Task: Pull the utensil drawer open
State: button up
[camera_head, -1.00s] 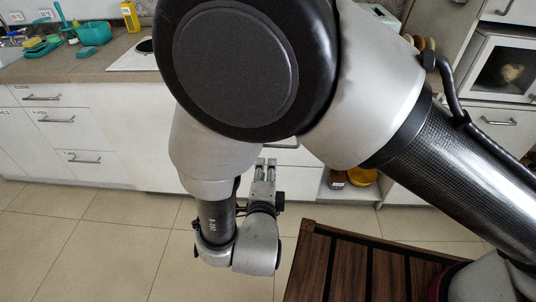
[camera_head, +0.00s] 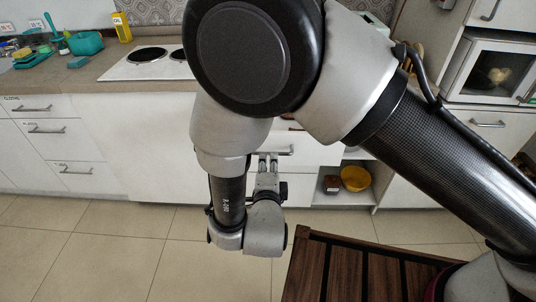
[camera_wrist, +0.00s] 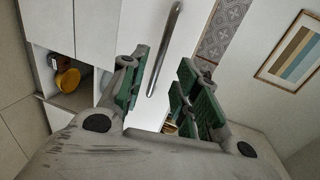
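A white drawer front with a bar handle (camera_head: 285,152) is behind my gripper (camera_head: 268,160) in the head view, partly hidden by my arm. No label on it can be read. In the wrist view, a long metal bar handle (camera_wrist: 163,48) on a white front (camera_wrist: 140,22) lies in the gap between the green-padded fingers of my gripper (camera_wrist: 163,70). My gripper is open and empty. The handle appears ahead of the fingers, and I see no contact. The drawer looks shut.
A shelf nook with a yellow bowl (camera_head: 355,178) is right of the drawers. A slatted wooden table (camera_head: 335,262) stands at the front right. Other white drawers (camera_head: 60,150) are at the left. The counter with a hob (camera_head: 150,55) runs above. Tiled floor at the left is clear.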

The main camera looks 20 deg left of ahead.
jog(key=x, duration=0.7)
jog(key=shift+d, duration=0.15)
grip_shut()
